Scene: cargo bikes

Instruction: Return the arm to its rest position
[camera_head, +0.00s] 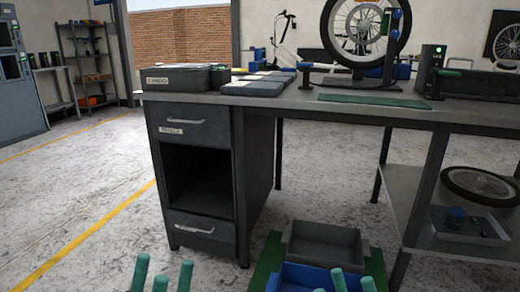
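My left gripper (161,275) shows at the bottom edge, left of centre. Its green fingertips stand apart with bare floor between them, so it is open and empty. My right gripper (352,279) shows at the bottom edge, right of centre. Its green fingertips also stand apart, with nothing seen between them, in front of a blue bin (300,276). Most of both hands and both arms is below the picture.
A workbench (360,110) with a drawer cabinet (195,133) stands ahead, bearing a wheel in a stand (365,25) and a green mat (375,100). A grey bin (325,240) stands behind the blue one. The floor at left (75,190) is clear.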

